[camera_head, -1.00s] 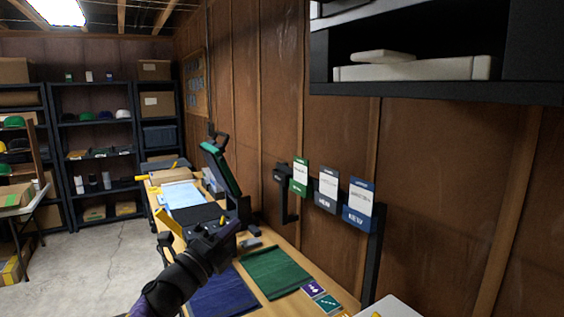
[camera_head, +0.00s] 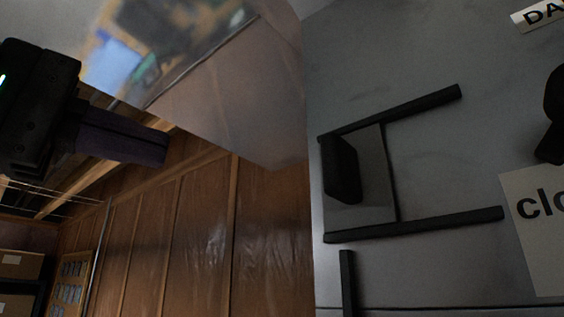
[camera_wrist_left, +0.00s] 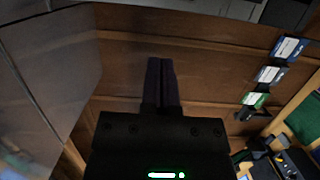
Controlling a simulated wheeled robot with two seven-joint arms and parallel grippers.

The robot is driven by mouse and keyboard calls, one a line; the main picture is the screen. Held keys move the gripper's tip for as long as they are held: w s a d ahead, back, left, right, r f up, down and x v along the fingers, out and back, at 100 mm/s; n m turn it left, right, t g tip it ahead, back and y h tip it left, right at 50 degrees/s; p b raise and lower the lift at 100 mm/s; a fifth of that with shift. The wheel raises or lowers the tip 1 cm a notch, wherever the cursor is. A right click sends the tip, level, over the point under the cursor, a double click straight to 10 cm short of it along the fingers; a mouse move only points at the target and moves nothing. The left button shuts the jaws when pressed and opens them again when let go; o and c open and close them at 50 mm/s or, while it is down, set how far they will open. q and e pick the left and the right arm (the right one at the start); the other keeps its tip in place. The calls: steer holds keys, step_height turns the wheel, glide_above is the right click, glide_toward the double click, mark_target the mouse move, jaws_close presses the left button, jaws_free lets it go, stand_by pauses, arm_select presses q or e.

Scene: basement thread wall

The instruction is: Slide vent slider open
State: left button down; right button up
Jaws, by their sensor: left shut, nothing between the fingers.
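The vent slider (camera_head: 372,200) is a grey plate with a dark upright handle (camera_head: 341,168), on a grey panel in the head view. It sits at the left end of two black rails (camera_head: 415,225), which run on to the right. My left gripper (camera_head: 160,148) is at the upper left, well to the left of the slider and apart from it. Its dark purple fingers point right and are shut and empty. The wrist view shows the same fingers (camera_wrist_left: 161,68) together, with nothing between them. The slider is not clear in that view. My right gripper is not in view.
A partly cut-off label reading "clo" (camera_head: 540,215) is right of the rails. A dark rounded part (camera_head: 555,110) shows at the right edge. A shiny reflective panel (camera_head: 230,90) lies between gripper and slider. Wood wall (camera_head: 200,240) is below; cards (camera_wrist_left: 268,75) hang in the wrist view.

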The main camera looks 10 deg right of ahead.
mark_target(342, 171)
arm_select(q)
steer(key=w+d+p, duration=0.1)
steer(key=d+p, duration=0.2)
steer(key=d, duration=0.8)
steer(key=shift+w+d, duration=0.2)
steer(key=shift+w, duration=0.1)
